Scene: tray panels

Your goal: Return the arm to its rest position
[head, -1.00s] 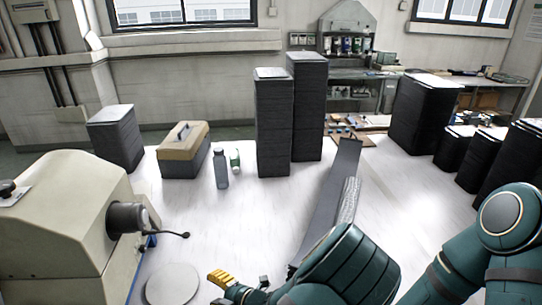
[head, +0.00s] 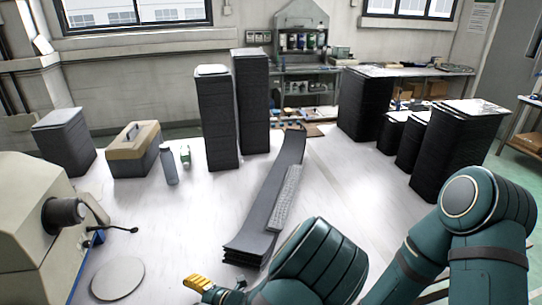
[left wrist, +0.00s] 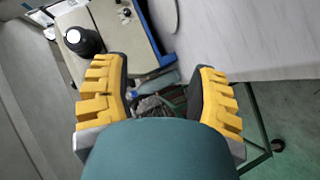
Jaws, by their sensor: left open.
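My left gripper (left wrist: 158,100) shows in the left wrist view, open, with its two yellow-and-black fingers wide apart and nothing held between them. It hangs near the edge of the white table (left wrist: 240,40), close to the beige machine with a black knob. The left arm does not show in the head view. My right arm, teal, reaches in from the lower right of the head view. Its gripper (head: 215,288) is at the bottom edge with a yellow fingertip showing; the rest is cut off or hidden, so its opening cannot be judged.
The beige machine (head: 28,215) stands at the left, beside a round grey disc (head: 118,278). Long dark panels (head: 262,215) lie on the table near the right arm. Tall dark stacks (head: 215,120), a toolbox (head: 133,150) and a bottle (head: 168,165) stand farther back.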

